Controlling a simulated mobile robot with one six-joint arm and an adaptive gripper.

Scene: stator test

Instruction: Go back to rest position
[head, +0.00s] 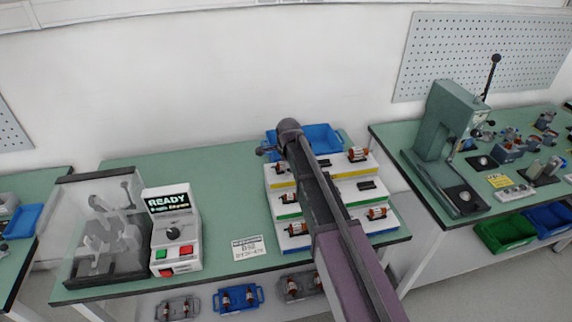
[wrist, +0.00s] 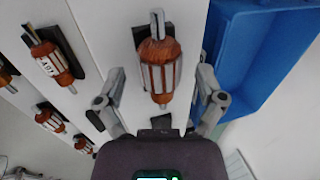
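My arm (head: 325,205) reaches from the bottom over the stepped rack. My gripper (wrist: 160,78) is open in the wrist view, with its grey fingers spread wide. In the head view only a small part of my gripper (head: 265,151) shows left of the arm's end. A copper-wound rotor (wrist: 158,72) with a silver core and shaft lies on the white rack ahead, seen between the fingers. Neither finger appears to touch it. Its dark holder partly shows behind it. No rest position is marked in view.
The white stepped rack (head: 340,200) holds several rotors. A blue bin (head: 322,138) stands behind it and fills the right of the wrist view (wrist: 245,60). A tester reading READY (head: 172,225) and a clear-covered machine (head: 103,230) stand left. A green press (head: 445,125) stands right.

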